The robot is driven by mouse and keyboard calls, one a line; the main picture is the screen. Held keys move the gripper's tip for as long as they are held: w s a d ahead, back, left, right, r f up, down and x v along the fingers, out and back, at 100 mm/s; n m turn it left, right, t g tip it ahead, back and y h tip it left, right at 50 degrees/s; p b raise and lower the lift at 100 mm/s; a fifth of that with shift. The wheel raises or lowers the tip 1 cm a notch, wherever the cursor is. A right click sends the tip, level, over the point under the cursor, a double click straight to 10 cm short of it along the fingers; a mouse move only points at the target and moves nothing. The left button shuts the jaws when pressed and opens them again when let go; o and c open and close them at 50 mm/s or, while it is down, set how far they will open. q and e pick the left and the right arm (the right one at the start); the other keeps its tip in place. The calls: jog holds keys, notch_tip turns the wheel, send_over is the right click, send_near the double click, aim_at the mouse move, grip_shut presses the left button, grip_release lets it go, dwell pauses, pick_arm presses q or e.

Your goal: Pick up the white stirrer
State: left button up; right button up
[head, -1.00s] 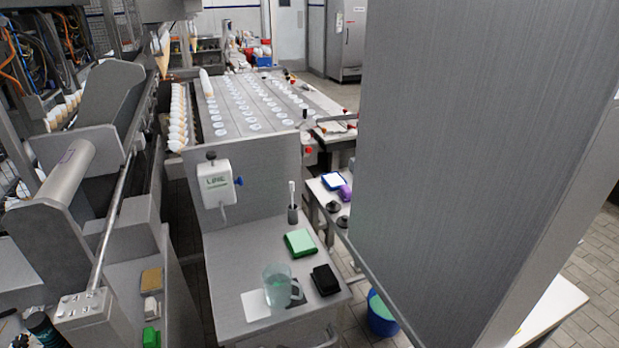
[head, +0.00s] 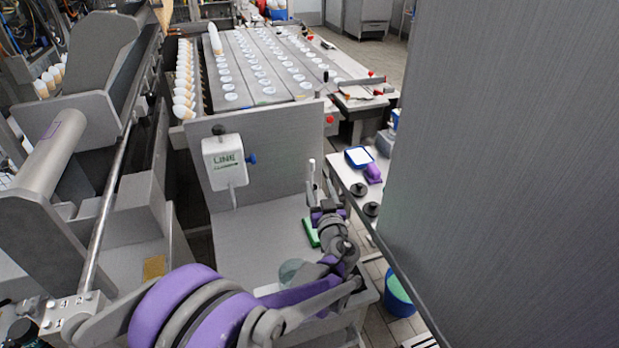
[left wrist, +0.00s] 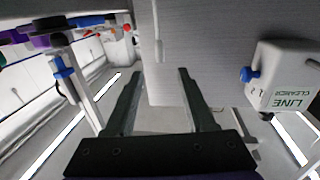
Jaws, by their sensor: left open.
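The white stirrer (head: 311,172) shows as a thin pale upright rod at the right side of the grey bench, just beyond my left gripper (head: 321,188) in the head view. In the left wrist view the stirrer (left wrist: 157,30) comes down from the top edge, in line with the gap between the two fingers of my left gripper (left wrist: 160,72). That gap is open and empty, and the rod's end lies near the fingertips' level in the picture. The stirrer's lower part and its holder are hidden in the head view. My right gripper is not in view.
A green block (head: 310,232) and a glass beaker (head: 292,272) are partly behind my left arm. A white box (head: 224,162) with a blue knob is mounted on the upright grey panel (head: 280,140). A large grey surface (head: 500,130) fills the right side.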

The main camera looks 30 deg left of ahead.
aim_at(313, 165)
pick_arm(q)
jog(key=x, duration=1.1)
jog(key=shift+w+r, duration=0.1)
jog(key=shift+r, duration=0.05)
jog(key=shift+d, duration=0.1)
grip_shut()
